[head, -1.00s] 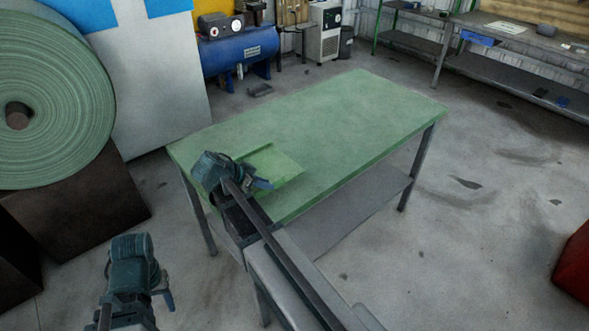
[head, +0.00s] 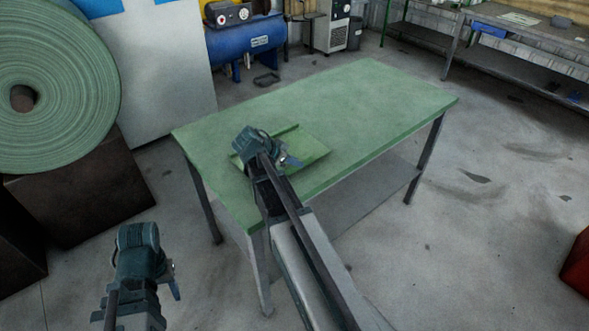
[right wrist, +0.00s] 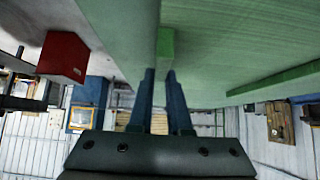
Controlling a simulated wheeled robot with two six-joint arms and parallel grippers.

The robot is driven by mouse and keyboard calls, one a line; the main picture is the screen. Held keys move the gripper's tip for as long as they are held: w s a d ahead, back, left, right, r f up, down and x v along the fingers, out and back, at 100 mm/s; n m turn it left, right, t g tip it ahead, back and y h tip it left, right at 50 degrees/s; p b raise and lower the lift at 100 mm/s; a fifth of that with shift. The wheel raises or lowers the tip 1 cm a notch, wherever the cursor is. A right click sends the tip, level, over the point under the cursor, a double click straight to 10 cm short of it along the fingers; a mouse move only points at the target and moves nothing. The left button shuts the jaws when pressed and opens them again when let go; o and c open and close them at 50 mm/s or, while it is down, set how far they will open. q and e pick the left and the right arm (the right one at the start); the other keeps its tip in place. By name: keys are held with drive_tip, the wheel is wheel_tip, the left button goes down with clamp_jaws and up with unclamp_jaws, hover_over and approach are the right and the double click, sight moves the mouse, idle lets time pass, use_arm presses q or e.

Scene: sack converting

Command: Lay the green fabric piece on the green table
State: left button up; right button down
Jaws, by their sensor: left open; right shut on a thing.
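The green fabric piece (head: 312,149) is a flat, lighter green sheet with a raised strip along its far side. It is over the left half of the green table (head: 365,100), near the front edge. I cannot tell whether it touches the top. My right gripper (head: 288,161) is shut on it and hides its left part. In the right wrist view a green strip of the piece (right wrist: 165,48) shows between the blue fingers of my right gripper (right wrist: 161,75). My left gripper (head: 172,282) is open and empty, low at the left, away from the table.
A large green fabric roll (head: 70,90) stands at the left above a dark block (head: 85,195). A blue compressor (head: 245,42) stands behind the table. A grey workbench (head: 520,45) is at the back right and a red box (head: 577,268) at the right. The table's right half is clear.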

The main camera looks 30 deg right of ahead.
use_arm(q)
drive_tip(key=shift+f, duration=0.75)
use_arm(e)
drive_tip(key=shift+f, duration=0.8)
drive_tip(key=shift+f+b, duration=0.15)
drive_tip(key=shift+b, duration=0.3)
use_arm(q)
drive_tip(key=shift+f, duration=0.1)
use_arm(e)
drive_tip(key=c, duration=0.9)
unclamp_jaws()
drive_tip(key=shift+o, duration=0.2)
drive_tip(key=shift+r+p, duration=0.35)
drive_tip(key=shift+p, duration=0.05)
use_arm(q)
wheel_tip(320, 180, up, 9)
drive_tip(key=p, duration=0.8)
use_arm(e)
drive_tip(key=v, duration=1.1)
drive_tip(key=shift+a+r, duration=0.2)
drive_tip(key=shift+a, duration=0.15)
